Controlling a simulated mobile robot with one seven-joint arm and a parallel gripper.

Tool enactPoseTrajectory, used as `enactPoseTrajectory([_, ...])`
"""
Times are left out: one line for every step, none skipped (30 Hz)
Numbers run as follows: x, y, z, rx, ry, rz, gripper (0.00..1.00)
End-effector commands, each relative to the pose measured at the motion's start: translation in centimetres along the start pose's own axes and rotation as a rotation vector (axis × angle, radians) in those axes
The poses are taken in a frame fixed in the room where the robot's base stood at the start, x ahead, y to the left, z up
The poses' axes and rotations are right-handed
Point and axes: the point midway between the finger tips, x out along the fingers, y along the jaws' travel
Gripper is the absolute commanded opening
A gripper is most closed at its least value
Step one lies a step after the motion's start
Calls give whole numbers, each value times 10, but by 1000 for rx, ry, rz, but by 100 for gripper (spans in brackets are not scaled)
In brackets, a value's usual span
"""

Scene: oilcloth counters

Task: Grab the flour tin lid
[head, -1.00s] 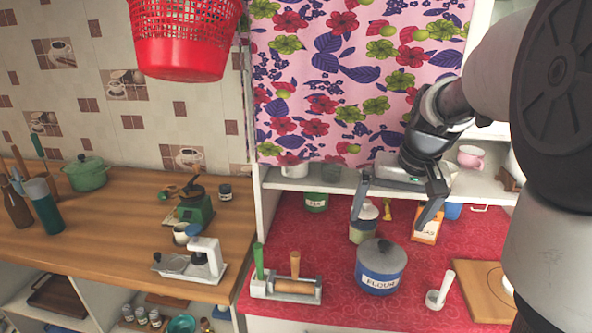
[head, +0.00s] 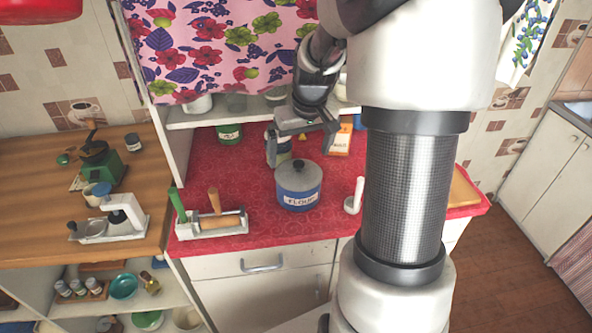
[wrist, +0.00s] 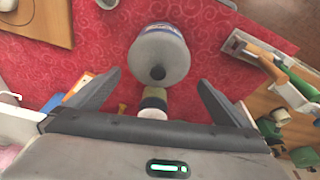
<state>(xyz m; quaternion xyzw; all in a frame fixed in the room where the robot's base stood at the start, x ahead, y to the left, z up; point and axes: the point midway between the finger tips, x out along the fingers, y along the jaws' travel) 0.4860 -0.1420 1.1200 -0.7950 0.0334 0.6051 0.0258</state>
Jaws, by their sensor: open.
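The flour tin (head: 298,197) is a blue and white pot with a label reading FLOUR, upright on the red counter. Its grey lid (head: 290,179) is on it, with a dark round knob on top; the lid also shows in the wrist view (wrist: 160,48). My gripper (head: 302,156) is open and empty, above and slightly behind the lid. In the wrist view my gripper (wrist: 160,78) has its fingers spread to either side of the knob, apart from it.
Behind are a pale lidded jar (wrist: 153,103), an orange-white box (head: 340,139) and a green tin (head: 229,134) under a shelf (head: 215,116).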

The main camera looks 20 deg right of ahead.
Motion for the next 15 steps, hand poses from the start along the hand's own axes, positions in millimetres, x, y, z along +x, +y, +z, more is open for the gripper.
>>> enactPoseTrajectory([2, 0, 0, -1, 0, 0, 100])
enactPoseTrajectory([4, 0, 0, -1, 1, 0, 100])
enactPoseTrajectory([6, 0, 0, -1, 0, 0, 100])
enactPoseTrajectory([9, 0, 0, 0, -1, 0, 100])
enactPoseTrajectory([12, 1, 1, 0, -3, -1, 100])
enactPoseTrajectory([18, 1, 2, 0, -3, -1, 100])
enactPoseTrajectory([23, 2, 2, 0, -4, -1, 100])
enactPoseTrajectory([28, 2, 2, -1, -5, -2, 100])
enactPoseTrajectory([34, 3, 2, -1, -4, -1, 100])
enactPoseTrajectory([39, 3, 2, -2, -4, -2, 100])
enactPoseTrajectory([43, 3, 2, -2, -3, -1, 100])
enactPoseTrajectory([48, 3, 2, -2, -2, -1, 100])
enactPoseTrajectory([50, 3, 2, -2, -2, -1, 100])
enactPoseTrajectory([52, 3, 2, -2, -1, -1, 100])
enactPoseTrajectory([54, 3, 1, -1, 0, 0, 100])
